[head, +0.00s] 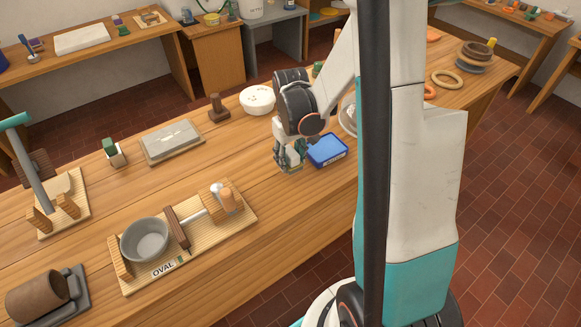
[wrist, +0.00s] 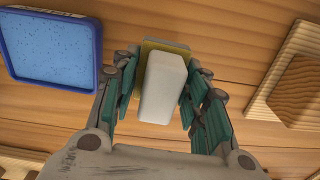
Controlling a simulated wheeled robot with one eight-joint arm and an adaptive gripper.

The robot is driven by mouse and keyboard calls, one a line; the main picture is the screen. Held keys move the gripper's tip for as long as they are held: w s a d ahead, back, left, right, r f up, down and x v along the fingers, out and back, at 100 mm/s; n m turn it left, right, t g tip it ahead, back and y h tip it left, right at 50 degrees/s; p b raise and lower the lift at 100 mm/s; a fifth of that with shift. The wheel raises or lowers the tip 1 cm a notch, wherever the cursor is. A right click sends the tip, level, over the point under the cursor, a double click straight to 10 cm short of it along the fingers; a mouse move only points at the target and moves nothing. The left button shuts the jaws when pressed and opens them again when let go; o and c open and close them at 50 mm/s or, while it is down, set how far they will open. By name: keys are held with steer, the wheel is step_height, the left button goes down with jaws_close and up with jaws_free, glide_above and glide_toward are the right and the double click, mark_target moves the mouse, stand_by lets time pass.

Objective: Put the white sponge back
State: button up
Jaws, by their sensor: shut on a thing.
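The white sponge (wrist: 163,92) is a pale block between the two teal fingers of my gripper (wrist: 164,72) in the wrist view. My gripper is shut on it. A yellow-olive piece (wrist: 160,44) shows just behind the white block; I cannot tell whether it is part of the sponge or a separate thing. In the head view, my gripper (head: 290,157) points down close over the wooden table, just left of a blue tray (head: 327,163). The sponge is mostly hidden by the fingers there. The tray also shows at upper left in the wrist view (wrist: 95,50), with a speckled light-blue inside.
A wooden block on a board (head: 218,108) stands behind my gripper, with a white round dish (head: 257,99) near it. A grey slab (head: 171,139) lies to the left. A board marked OVAL (head: 208,238) with a grey bowl (head: 146,240) is in front. Bare table lies between them.

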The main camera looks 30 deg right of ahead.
mark_target(290, 166)
steer(key=shift+f+b, duration=0.6)
steer(key=shift+f, duration=1.15)
steer(key=shift+f, duration=0.1)
steer(key=shift+f, duration=0.1)
steer(key=o, duration=0.9)
steer(key=shift+o, duration=0.2)
step_height(290, 166, up, 14)
steer(key=p, duration=0.5)
steer(key=shift+w, duration=0.15)
